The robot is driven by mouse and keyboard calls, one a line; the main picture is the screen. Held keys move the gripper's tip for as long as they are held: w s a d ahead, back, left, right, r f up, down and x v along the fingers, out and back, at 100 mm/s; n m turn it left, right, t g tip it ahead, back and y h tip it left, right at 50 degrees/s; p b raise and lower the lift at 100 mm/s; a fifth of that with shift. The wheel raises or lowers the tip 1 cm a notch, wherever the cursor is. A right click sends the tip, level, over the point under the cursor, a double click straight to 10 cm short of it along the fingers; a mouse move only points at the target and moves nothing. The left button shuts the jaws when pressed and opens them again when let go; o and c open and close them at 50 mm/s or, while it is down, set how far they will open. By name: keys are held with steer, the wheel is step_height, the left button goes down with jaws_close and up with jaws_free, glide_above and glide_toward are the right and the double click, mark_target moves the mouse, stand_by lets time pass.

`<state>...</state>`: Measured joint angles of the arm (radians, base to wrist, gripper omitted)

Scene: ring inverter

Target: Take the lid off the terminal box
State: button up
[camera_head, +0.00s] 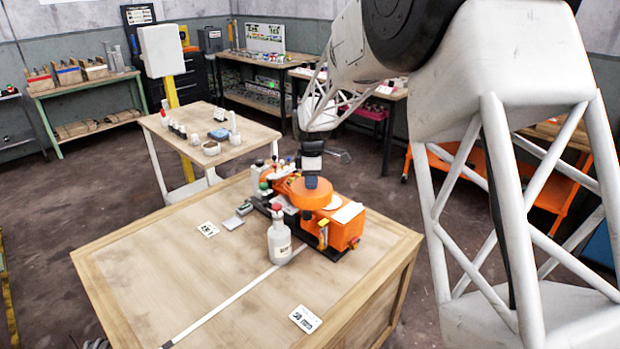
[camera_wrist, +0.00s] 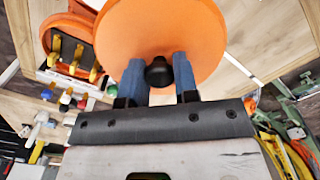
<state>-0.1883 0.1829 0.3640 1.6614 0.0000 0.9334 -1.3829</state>
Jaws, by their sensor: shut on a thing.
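My gripper (camera_head: 312,178) points down over the orange machine (camera_head: 346,228) on the wooden table. In the wrist view its two blue fingers (camera_wrist: 160,80) are shut on the black knob (camera_wrist: 159,72) of a round orange lid (camera_wrist: 160,30). The lid also shows below the gripper in the head view (camera_head: 309,196). Left of the lid in the wrist view is an orange rounded housing (camera_wrist: 67,27), with brass terminals (camera_wrist: 78,55) showing uncovered beside it. The lid hides what lies beneath it. I cannot tell how far it is above the machine.
A white bottle with a red cap (camera_head: 280,241) stands close in front of the machine. Small printed cards (camera_head: 305,319) and a grey block (camera_head: 244,208) lie on the table (camera_head: 180,275). The table's left and front parts are mostly clear. A second table (camera_head: 225,155) stands behind.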

stand_by(0.7)
steer(key=shift+w+a, duration=0.55)
steer(key=shift+a, duration=0.05)
steer(key=w+a+f+m, duration=0.15)
steer(key=w+a, duration=0.35)
steer(key=a, duration=0.5)
steer(key=w+a+f, duration=0.2)
steer(key=w+a, duration=0.3)
steer(key=a, duration=0.6)
steer(key=s+a+f, duration=0.1)
steer(key=f, duration=0.4)
steer(key=s+a+f+n, duration=0.1)
steer(key=s+a+f, duration=0.1)
steer(key=f, duration=0.3)
steer(key=shift+s, duration=0.25)
steer(key=shift+f+n, duration=0.15)
steer(key=shift+n, duration=0.1)
step_height(320, 180, down, 6)
